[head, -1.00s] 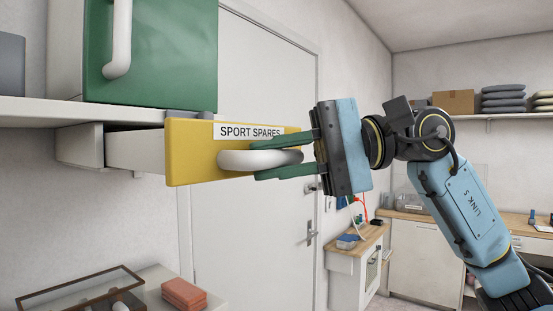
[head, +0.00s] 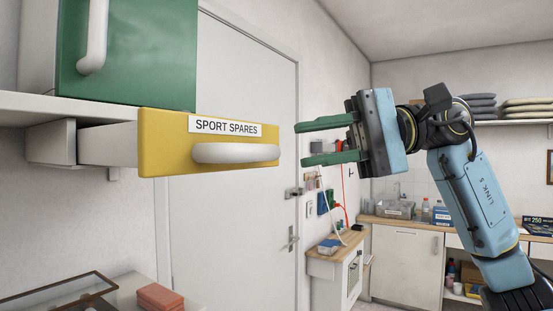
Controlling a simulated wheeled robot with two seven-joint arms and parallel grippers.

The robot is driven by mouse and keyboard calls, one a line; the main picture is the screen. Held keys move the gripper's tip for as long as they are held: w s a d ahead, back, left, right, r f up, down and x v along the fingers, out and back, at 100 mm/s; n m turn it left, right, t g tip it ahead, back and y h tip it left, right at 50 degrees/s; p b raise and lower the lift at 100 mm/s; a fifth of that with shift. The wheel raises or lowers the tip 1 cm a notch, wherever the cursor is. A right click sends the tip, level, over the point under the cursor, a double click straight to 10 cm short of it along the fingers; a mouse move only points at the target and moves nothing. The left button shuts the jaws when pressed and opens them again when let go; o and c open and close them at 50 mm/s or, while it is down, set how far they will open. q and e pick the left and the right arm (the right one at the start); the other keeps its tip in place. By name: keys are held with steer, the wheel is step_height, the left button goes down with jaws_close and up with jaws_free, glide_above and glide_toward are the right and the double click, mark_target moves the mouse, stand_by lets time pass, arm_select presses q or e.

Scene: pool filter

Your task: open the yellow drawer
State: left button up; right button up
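The yellow drawer (head: 165,150), labelled "SPORT SPARES", stands pulled out from under the shelf at the left. Its pale side wall shows behind the yellow front. A white bar handle (head: 235,153) sits on the front below the label. My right gripper (head: 299,144) is to the right of the handle, apart from it. Its two green fingers are spread and nothing is between them. My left gripper is not in view.
A green cabinet door (head: 130,55) with a white handle stands on the shelf (head: 40,106) above the drawer. Orange blocks (head: 160,297) lie on a surface at the lower left. A white door (head: 245,220) is behind. Free air surrounds my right gripper.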

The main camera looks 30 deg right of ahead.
steer(key=v, duration=0.5)
stand_by(0.4)
